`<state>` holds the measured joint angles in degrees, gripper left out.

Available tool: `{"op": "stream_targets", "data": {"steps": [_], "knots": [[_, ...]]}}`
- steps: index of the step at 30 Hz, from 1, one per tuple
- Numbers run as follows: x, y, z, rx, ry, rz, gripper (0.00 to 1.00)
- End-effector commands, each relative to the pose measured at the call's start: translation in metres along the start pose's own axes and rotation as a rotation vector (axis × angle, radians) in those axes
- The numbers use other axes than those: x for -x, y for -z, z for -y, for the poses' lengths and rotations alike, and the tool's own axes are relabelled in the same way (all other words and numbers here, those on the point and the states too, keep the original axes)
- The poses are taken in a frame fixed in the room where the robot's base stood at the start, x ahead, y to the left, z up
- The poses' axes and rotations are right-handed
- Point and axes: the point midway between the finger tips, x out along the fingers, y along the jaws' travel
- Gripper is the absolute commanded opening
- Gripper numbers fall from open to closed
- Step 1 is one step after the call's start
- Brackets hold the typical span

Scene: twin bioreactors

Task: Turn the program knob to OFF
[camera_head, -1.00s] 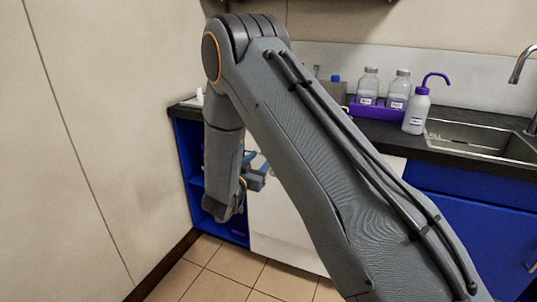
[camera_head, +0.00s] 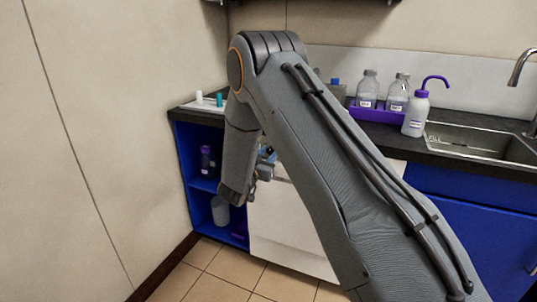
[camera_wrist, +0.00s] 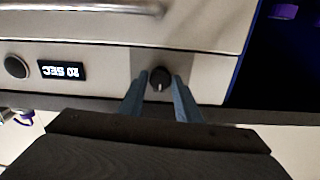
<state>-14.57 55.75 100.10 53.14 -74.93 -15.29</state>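The dark round program knob (camera_wrist: 160,79) is on the pale front panel (camera_wrist: 110,72) in the wrist view. A light mark shows on its lower part as pictured; no OFF label is readable. My gripper (camera_wrist: 160,96) is open, with one blue-grey finger on each side of the knob in the picture. I cannot tell whether the fingers reach or touch it. In the head view, my gripper (camera_head: 266,163) is partly hidden by my arm, in front of the white appliance (camera_head: 285,225); the knob is hidden there.
The panel also has a display (camera_wrist: 62,71) reading 20 SEC upside down and a round dark button (camera_wrist: 15,67). A bar handle (camera_wrist: 80,8) crosses nearby. A blue open shelf (camera_head: 200,185) stands left of the appliance. A purple tray (camera_head: 375,113) and a sink (camera_head: 480,140) are on the counter.

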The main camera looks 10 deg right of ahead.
Motion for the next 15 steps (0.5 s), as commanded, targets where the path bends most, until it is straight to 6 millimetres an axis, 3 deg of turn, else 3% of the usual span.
{"op": "stream_targets", "data": {"steps": [1, 4, 15], "knots": [[0.0001, 0.0001, 0.0001, 0.0, 0.0, 0.0, 0.21], [0.0002, 0.0001, 0.0001, 0.0, 0.0, 0.0, 0.04], [0.0005, 0.0009, 0.0005, 0.058, 0.0, 0.0, 0.04]]}}
